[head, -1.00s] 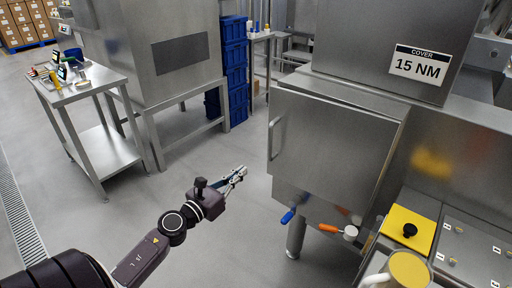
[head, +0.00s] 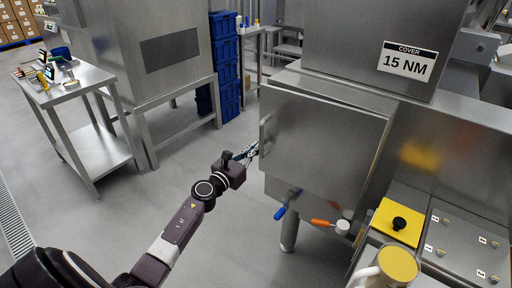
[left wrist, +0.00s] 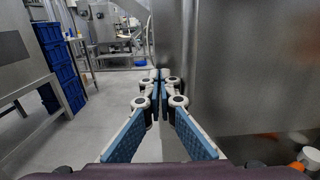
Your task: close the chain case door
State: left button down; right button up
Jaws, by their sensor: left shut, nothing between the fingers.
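The chain case door (head: 325,145) is a plain steel panel on the front of the steel case, with a bar handle (head: 264,135) at its left edge. The door looks slightly proud of the case along its top; how wide the gap is, I cannot tell. My left gripper (head: 253,151) is shut and empty, with its tips close to the door's left edge, just below the handle. I cannot tell whether they touch. In the left wrist view the fingers (left wrist: 160,76) are together, and the door's steel surface (left wrist: 255,75) fills the right side. My right gripper is not seen.
A blue-handled valve (head: 281,212) and an orange-handled valve (head: 322,222) stick out below the door. A steel side table (head: 92,78) stands left. The floor between is clear.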

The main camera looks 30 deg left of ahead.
pick_arm(q)
jog(key=shift+w, duration=0.45)
